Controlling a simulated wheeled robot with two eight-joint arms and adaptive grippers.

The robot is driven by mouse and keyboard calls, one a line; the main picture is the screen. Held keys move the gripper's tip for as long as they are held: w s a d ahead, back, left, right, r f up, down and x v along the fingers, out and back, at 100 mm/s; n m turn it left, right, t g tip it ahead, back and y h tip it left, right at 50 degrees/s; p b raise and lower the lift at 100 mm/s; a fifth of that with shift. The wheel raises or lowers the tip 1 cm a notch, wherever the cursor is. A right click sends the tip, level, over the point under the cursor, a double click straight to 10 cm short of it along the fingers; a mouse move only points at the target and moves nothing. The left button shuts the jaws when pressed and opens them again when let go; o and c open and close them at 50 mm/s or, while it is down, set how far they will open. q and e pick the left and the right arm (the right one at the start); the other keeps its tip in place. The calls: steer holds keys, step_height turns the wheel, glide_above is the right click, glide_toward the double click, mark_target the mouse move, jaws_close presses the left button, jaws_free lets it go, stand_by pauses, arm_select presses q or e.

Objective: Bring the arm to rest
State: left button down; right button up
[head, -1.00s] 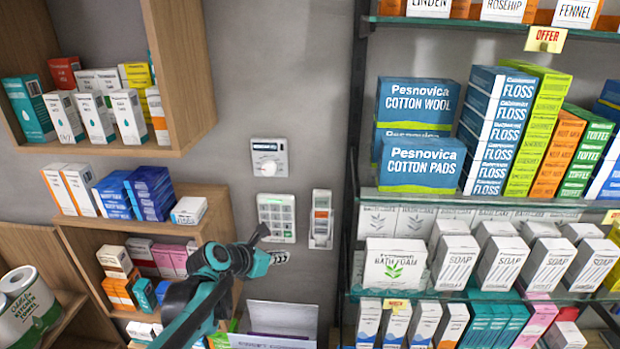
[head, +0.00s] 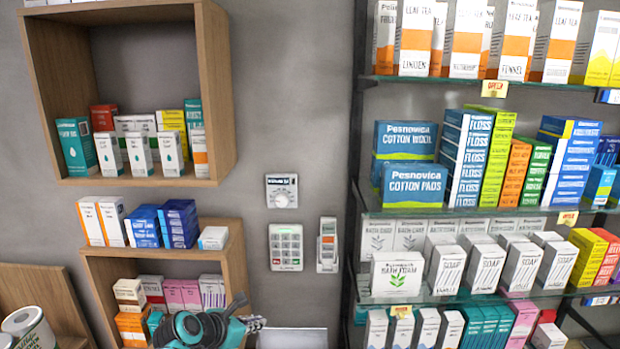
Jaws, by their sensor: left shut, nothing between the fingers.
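My left arm comes in from the bottom of the head view, with dark and teal links. Its left gripper (head: 254,323) is at the lower edge, in front of the lower wooden shelf box and left of a pale panel or box (head: 292,338). The gripper looks shut and empty, touching nothing that I can make out. Its lower part is cut off by the frame. My right gripper is not in view.
A wall keypad (head: 286,247), a dial unit (head: 282,191) and a switch unit (head: 327,245) are above the gripper. Wooden shelf boxes (head: 214,95) with cartons are on the left, glass shelves (head: 450,209) with cartons on the right.

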arm_select(q)
steer(key=s+a+f+m+g+y+b, duration=0.1)
steer(key=s+a+f+m+y+b, duration=0.1)
steer(key=s+f+m+b, duration=0.9)
steer(key=s+a+f+m+g+y+b, duration=0.1)
steer(key=s+a+f+m+y+b, duration=0.1)
steer(key=s+f+m+b, duration=1)
step_height(320, 180, down, 7)
steer(key=m+y+b, duration=0.1)
steer(key=m, duration=0.4)
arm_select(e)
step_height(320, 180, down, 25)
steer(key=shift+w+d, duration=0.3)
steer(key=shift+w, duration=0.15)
